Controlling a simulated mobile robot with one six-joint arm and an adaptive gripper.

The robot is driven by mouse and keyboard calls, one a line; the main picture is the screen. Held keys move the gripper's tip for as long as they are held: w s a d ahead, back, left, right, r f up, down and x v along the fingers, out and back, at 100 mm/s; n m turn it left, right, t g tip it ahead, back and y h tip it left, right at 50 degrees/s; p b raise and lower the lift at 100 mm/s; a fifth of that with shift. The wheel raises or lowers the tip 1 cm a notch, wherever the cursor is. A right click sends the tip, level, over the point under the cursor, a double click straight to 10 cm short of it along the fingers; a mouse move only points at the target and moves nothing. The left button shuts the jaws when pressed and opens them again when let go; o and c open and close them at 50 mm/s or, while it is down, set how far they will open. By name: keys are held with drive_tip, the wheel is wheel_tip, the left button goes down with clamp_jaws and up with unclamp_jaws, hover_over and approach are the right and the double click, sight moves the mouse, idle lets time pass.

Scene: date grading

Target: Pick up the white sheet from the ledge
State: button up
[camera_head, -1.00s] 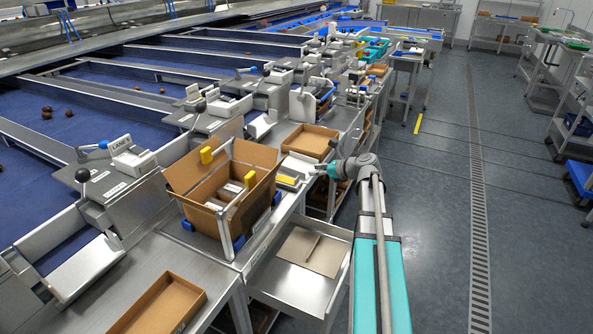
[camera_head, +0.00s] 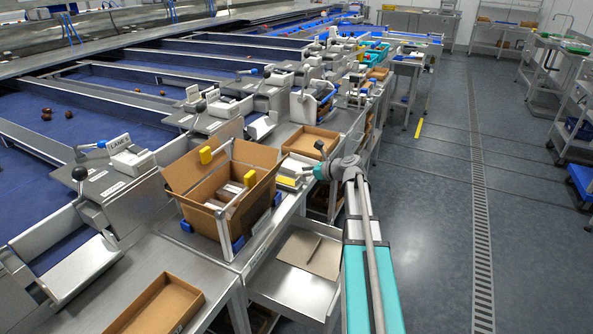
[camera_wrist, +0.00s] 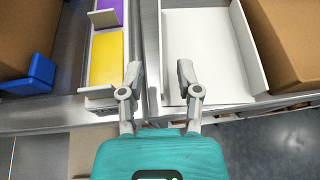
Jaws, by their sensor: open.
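In the wrist view, a flat white sheet (camera_wrist: 205,50) lies in a shallow, pale-walled holder (camera_wrist: 252,45). It is small in the head view (camera_head: 297,165), beside the brown carton. My gripper (camera_wrist: 159,72) is open and empty, its two fingers pointing toward the ledge. The right finger overlaps the near left part of the sheet in the picture; the left finger is over the metal strip beside the holder. I cannot tell the height of the fingertips above the sheet. In the head view my gripper (camera_head: 310,173) is small, at the ledge's right edge.
A holder with yellow (camera_wrist: 107,60) and purple (camera_wrist: 109,15) pieces is just left of the sheet. Brown cartons stand on both sides, the open one (camera_head: 195,195) left in the head view. An empty brown tray (camera_head: 312,140) sits behind. Floor right of my arm is clear.

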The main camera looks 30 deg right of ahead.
sight(295, 172)
drive_tip(key=shift+b+x, duration=0.55)
drive_tip(key=shift+x, duration=1.4)
drive_tip(key=shift+d, duration=0.1)
clamp_jaws()
